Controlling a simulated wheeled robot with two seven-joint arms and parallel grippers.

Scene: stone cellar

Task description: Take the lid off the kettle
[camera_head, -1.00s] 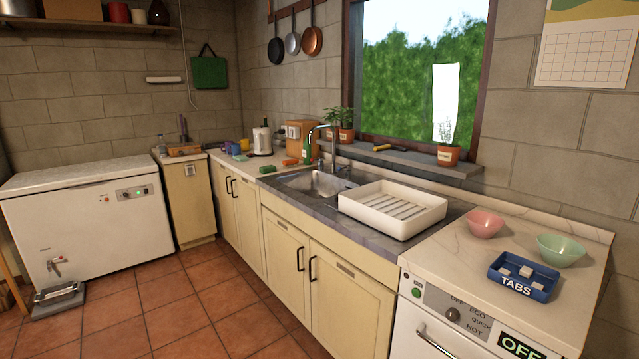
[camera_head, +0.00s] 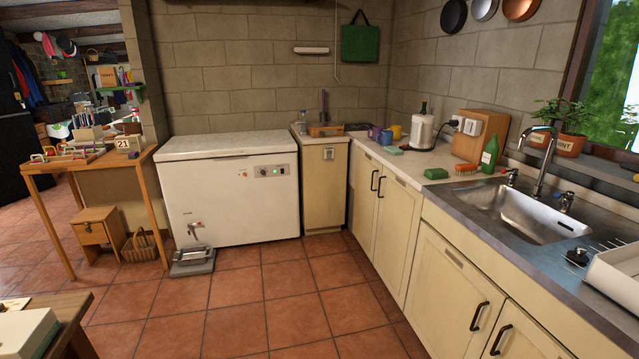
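A white upright vessel (camera_head: 423,134), which looks like the kettle, stands on the far part of the worktop, in front of the grey wall. It is small in the view, and I cannot make out its lid clearly. A dark bottle top shows behind it. Neither of my grippers is in view.
A wooden board with sockets (camera_head: 480,136), a green bottle (camera_head: 489,156) and a green sponge (camera_head: 436,174) are near the vessel. The sink (camera_head: 525,208) and white dish rack (camera_head: 615,280) are right. A white chest freezer (camera_head: 230,190) stands left. The tiled floor ahead is clear.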

